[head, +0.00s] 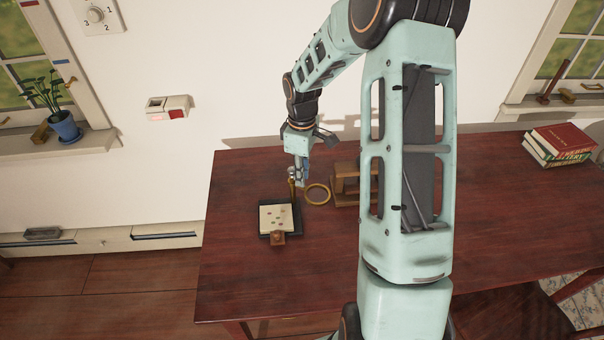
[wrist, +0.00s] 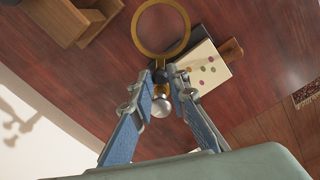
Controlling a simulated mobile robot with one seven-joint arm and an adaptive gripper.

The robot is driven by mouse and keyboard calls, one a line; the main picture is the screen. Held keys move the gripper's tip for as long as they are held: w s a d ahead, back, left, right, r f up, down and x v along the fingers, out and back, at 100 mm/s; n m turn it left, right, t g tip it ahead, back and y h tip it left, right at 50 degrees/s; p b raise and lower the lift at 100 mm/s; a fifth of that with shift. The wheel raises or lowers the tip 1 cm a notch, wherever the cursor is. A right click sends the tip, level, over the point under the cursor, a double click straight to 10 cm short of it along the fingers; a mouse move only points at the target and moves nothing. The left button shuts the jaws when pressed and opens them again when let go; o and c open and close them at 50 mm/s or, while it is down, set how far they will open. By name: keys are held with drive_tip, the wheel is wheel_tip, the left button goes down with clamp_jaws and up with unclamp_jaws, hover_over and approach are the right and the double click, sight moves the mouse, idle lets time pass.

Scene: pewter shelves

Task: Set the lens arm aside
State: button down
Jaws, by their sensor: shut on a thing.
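The lens arm has a round brass ring (head: 328,195), which shows to the right of my gripper (head: 300,180) in the head view. In the wrist view the brass ring (wrist: 137,36) is at the top, just beyond the fingertips. My gripper (wrist: 162,82) is shut on the lens arm at its narrow end, near a dark knob and a silver ball (wrist: 160,107). A black-edged base with a cream plate (head: 275,216) carrying several coloured spots lies just below and left of the gripper. The fingers hide part of the joint, so I cannot tell whether the lens arm touches the base.
A wooden stand (head: 346,187) is right of the ring, partly behind my arm. A small wooden block (head: 278,238) is at the base's front edge. Books (head: 558,145) lie at the table's far right. The red-brown table (head: 240,285) is clear at front left.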

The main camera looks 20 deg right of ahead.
drive_tip(key=c, duration=1.8)
unclamp_jaws()
drive_tip(key=shift+c, duration=0.2)
wheel_tip(320, 180, up, 12)
drive_tip(key=shift+d+r, duration=0.1)
